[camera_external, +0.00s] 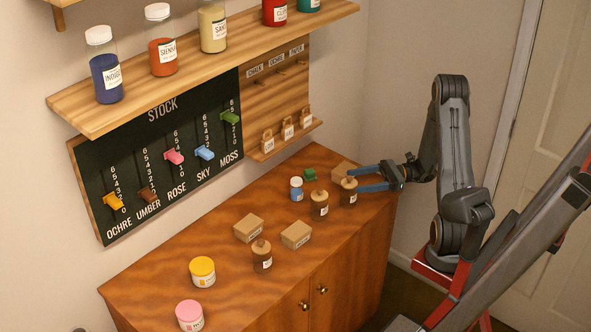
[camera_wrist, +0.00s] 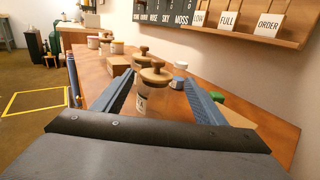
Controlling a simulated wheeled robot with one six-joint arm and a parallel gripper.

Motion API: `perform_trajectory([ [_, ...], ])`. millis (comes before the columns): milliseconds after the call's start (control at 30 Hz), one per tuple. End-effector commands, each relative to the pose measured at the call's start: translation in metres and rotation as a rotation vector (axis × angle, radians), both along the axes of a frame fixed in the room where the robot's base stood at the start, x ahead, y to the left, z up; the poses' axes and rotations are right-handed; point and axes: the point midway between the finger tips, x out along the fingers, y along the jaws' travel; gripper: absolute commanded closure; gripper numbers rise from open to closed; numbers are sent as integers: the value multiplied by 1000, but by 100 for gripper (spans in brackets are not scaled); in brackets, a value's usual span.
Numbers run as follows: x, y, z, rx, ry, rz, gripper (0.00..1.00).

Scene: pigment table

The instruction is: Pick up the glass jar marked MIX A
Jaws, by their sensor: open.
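Three brown glass jars with wooden knobbed lids stand on the wooden cabinet top (camera_external: 150,278): a near one (camera_external: 262,261), a middle one (camera_external: 319,208) and a far right one (camera_external: 348,196). Their labels are too small to read, so I cannot tell which is marked MIX A. My gripper (camera_external: 355,179) is open at the right end of the cabinet, with its blue fingers at the far right jar. In the wrist view this jar (camera_wrist: 153,103) stands upright between the spread fingers of my gripper (camera_wrist: 160,78). A second lidded jar shows just behind it.
Cardboard boxes (camera_external: 249,228) (camera_external: 297,235) lie mid-cabinet. A small blue jar (camera_external: 296,189) and a green block (camera_external: 310,174) are left of my gripper; another box (camera_external: 341,171) is beside it. Yellow (camera_external: 203,273) and pink (camera_external: 189,316) jars stand nearer. A shelf (camera_external: 130,105) overhangs the back.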

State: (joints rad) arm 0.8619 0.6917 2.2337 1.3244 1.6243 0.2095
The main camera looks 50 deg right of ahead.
Motion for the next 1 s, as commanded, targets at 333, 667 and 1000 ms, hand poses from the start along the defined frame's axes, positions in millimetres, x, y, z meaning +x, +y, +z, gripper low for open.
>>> perform_trajectory([
  [333, 0, 0, 0, 0, 0, 0, 35],
  [667, 0, 0, 0, 0, 0, 0, 32],
  [1000, 0, 0, 40, -5, -5, 0, 32],
])
